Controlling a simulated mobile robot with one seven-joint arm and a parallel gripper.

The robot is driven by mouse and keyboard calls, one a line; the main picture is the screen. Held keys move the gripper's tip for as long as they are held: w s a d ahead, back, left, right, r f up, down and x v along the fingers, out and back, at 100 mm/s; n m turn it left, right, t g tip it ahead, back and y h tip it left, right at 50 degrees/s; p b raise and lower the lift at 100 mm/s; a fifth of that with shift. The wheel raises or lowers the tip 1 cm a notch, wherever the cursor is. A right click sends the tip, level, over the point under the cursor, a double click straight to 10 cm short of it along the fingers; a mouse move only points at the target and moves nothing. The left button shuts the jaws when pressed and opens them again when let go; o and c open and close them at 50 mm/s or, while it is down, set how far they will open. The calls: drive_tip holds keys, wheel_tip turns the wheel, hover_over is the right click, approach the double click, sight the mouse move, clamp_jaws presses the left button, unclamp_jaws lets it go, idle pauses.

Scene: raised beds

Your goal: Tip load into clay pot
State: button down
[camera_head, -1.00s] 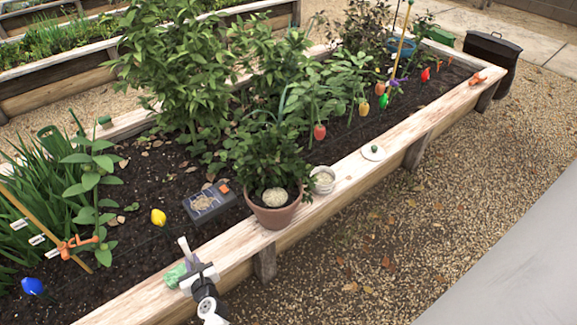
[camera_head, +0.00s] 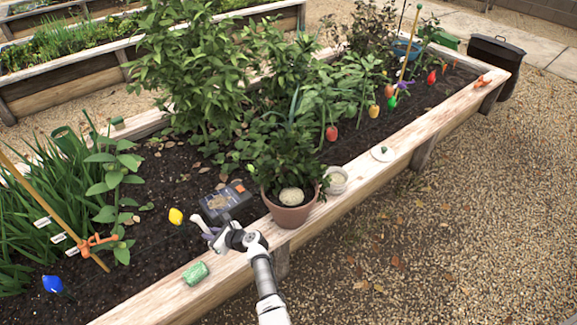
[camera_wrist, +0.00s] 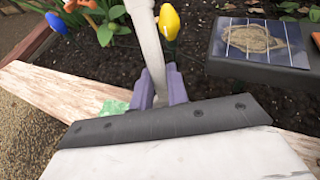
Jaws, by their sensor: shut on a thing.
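The clay pot (camera_head: 290,216) stands on the bed's front plank with a leafy green plant in it. A pale round patch (camera_head: 291,197) shows on top of its soil. My gripper (camera_head: 212,236) is left of the pot, near the plank's inner edge, with its purple-grey fingers (camera_wrist: 160,86) shut on a pale, slim handle-like thing (camera_wrist: 149,40). This thing also shows in the head view (camera_head: 198,222), pointing up and left. I cannot see its far end or any load on it.
A dark box with a tan heap on its panel (camera_head: 226,200) lies on the soil left of the pot. A pale bowl (camera_head: 336,180) stands right of the pot. A green bundle (camera_head: 195,273) and a white disc (camera_head: 383,154) lie on the plank. A yellow bulb (camera_head: 176,216) is near my gripper.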

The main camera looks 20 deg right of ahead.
drive_tip(key=shift+w+d+r+n+g+y, duration=0.2)
drive_tip(key=shift+d+n+g+y, duration=0.1)
drive_tip(key=shift+n+g, duration=0.2)
drive_tip(key=shift+w+d+r+n+g+y, duration=0.2)
drive_tip(key=shift+n+g+y, duration=0.1)
drive_tip(key=shift+n+g, duration=0.2)
drive_tip(key=s+d+r+n+g+y+p, duration=0.1)
drive_tip(key=s+d+r+n+g, duration=0.2)
drive_tip(key=d+n+g, duration=0.3)
drive_tip(key=d+g, duration=0.1)
drive_tip(key=d, duration=0.2)
drive_tip(key=shift+r+n, duration=0.3)
drive_tip(key=shift+n, duration=0.1)
